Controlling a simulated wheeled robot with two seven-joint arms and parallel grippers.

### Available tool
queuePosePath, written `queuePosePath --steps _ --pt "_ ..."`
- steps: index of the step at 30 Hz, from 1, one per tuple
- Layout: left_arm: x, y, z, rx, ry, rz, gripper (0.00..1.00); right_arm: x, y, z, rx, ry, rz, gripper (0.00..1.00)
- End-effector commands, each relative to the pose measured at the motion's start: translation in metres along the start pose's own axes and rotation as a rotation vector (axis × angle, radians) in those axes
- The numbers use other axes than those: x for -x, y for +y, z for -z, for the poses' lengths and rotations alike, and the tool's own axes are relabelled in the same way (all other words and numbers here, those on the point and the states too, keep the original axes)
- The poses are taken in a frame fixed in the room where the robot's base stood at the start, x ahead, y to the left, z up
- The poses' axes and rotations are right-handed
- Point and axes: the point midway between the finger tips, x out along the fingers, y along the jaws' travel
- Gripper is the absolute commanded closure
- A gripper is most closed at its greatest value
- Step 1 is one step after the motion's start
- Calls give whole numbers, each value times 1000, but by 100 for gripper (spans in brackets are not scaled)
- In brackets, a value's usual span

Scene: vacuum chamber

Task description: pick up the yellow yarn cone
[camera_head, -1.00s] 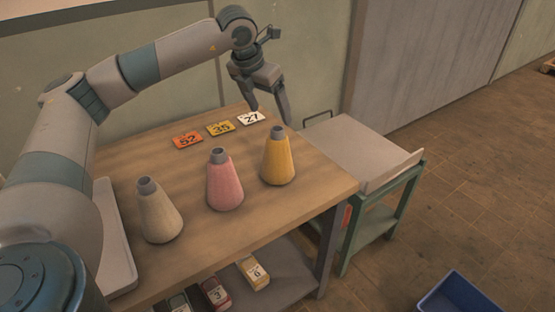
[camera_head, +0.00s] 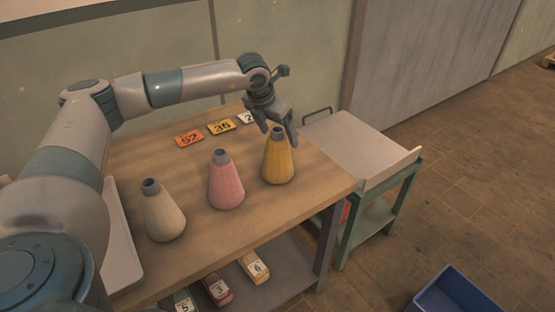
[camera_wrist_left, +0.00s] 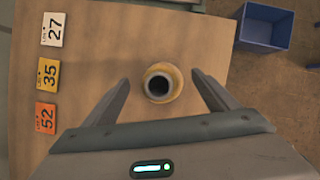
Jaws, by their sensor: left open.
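The yellow yarn cone (camera_head: 278,160) stands upright on the wooden table (camera_head: 305,195), at the right end of a row of three cones. My left gripper (camera_head: 282,136) is open just above its grey tip, fingers pointing down. In the left wrist view the cone (camera_wrist_left: 162,84) is seen from above, between the two spread fingers (camera_wrist_left: 160,92) and apart from both. My right gripper is not in view.
A pink cone (camera_head: 226,181) and a cream cone (camera_head: 163,212) stand to the left. Number cards (camera_head: 221,126) lie behind. A white tray (camera_head: 121,245) is at the left edge. A cart (camera_head: 360,148) stands right of the table, and a blue bin (camera_head: 458,294) sits on the floor.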

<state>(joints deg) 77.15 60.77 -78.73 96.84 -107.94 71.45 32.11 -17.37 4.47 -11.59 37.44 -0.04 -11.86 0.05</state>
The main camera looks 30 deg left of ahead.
Motion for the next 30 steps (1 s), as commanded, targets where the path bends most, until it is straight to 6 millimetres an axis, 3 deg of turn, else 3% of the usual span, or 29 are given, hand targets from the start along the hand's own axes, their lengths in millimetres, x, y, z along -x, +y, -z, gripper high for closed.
queuePosePath --steps 10,18,24,30 --pt "-6 0 0 1 1 0 20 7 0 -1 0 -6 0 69" --pt "-36 1 3 1 3 0 20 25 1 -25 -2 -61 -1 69" --pt "-51 1 4 1 1 1 20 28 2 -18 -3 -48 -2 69" --pt "-52 1 4 1 0 2 20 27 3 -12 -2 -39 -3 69"
